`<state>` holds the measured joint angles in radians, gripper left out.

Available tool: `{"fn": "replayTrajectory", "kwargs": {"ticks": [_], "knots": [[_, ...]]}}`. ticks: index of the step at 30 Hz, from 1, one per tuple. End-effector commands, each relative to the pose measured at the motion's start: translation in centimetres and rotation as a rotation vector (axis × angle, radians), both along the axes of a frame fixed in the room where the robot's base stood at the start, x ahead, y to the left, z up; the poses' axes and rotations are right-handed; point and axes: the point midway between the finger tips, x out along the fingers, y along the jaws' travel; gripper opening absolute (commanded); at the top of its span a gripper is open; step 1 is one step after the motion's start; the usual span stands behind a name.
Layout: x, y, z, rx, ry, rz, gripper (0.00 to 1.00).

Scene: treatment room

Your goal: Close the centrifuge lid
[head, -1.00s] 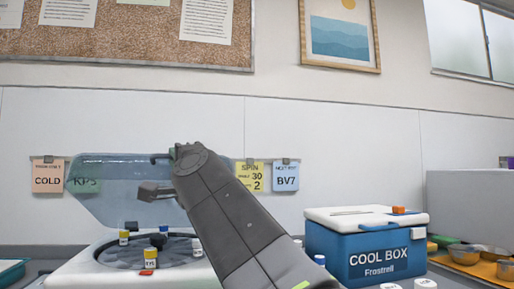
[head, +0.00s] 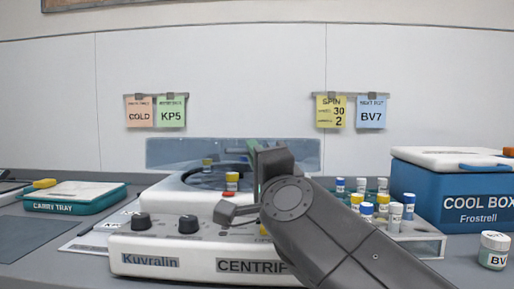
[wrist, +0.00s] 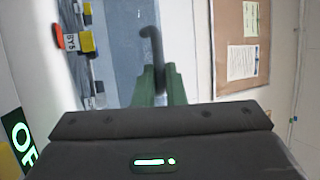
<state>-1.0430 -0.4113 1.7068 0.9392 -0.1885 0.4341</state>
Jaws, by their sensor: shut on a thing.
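The centrifuge (head: 170,257) stands on the counter with its round bowl uncovered. Its translucent blue lid (head: 180,152) is raised behind the bowl and also fills the middle of the wrist view (wrist: 120,25). My gripper (head: 262,160) is at the lid's right part, over the bowl's right side. In the wrist view its green fingers (wrist: 161,88) are shut on the lid's dark hooked handle (wrist: 151,42). A yellow-capped vial (head: 232,181) shows at the bowl.
A rack of several capped vials (head: 425,240) stands right of the centrifuge, close to my arm. Behind it is a blue cool box (head: 470,208). A green carry tray (head: 75,198) lies at the left. A labelled jar (head: 494,250) stands at the right edge.

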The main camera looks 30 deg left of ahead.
Motion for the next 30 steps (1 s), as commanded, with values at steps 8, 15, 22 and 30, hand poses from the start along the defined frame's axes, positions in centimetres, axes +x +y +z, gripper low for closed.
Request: {"fn": "replayTrajectory", "kwargs": {"ticks": [8,15,22,30], "knots": [[0.2,0.2,-1.2,-0.009,0.010,-0.002,0.00],[0.2,0.2,-1.1,-0.009,0.011,-0.003,0.15],[0.2,0.1,-1.1,-0.009,0.009,-0.004,0.20],[-1.3,-1.6,-1.3,-0.004,0.005,-0.003,0.20]]}}
